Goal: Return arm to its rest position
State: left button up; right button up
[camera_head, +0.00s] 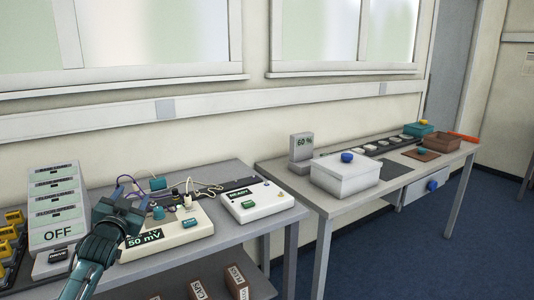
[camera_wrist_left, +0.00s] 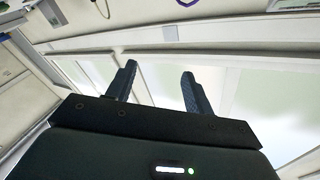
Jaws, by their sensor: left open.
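My left gripper (camera_head: 132,190) comes in from the lower left of the head view, over the left table near the "50 mV" device. In the left wrist view its two dark blue fingers (camera_wrist_left: 159,90) are spread apart with nothing between them. Behind them are the wall and the windows. My right gripper is not in view.
The left table holds the "50 mV" device (camera_head: 178,232), a "READY" device (camera_head: 256,201) and a grey "OFF" panel (camera_head: 57,206). Blue floor lies below.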

pick_arm(q)
jog(key=s+d+f+g, duration=0.1)
jog(key=f, duration=0.2)
jog(key=s+d+f+g, duration=0.1)
jog(key=f, duration=0.2)
jog(key=s+d+f+n, duration=0.1)
jog(key=f, duration=0.2)
jog(key=shift+s+f+g+h, duration=0.25)
jog(key=shift+g+h, duration=0.15)
jog(key=s+d+f+g+h, duration=0.2)
jog(key=s+d+f, duration=0.7)
jog(key=s+f, duration=0.4)
jog(key=s+d+f+g, duration=0.1)
jog(key=s+d+f, duration=0.1)
jog(key=s, duration=0.5)
jog(key=s+d+f+g+h, duration=0.1)
jog(key=s+d, duration=0.3)
jog(key=s, duration=0.4)
jog(key=s+d+f+g+h, duration=0.1)
jog(key=s+d+f, duration=0.2)
jog(key=s, duration=0.5)
jog(key=shift+f+g, duration=0.3)
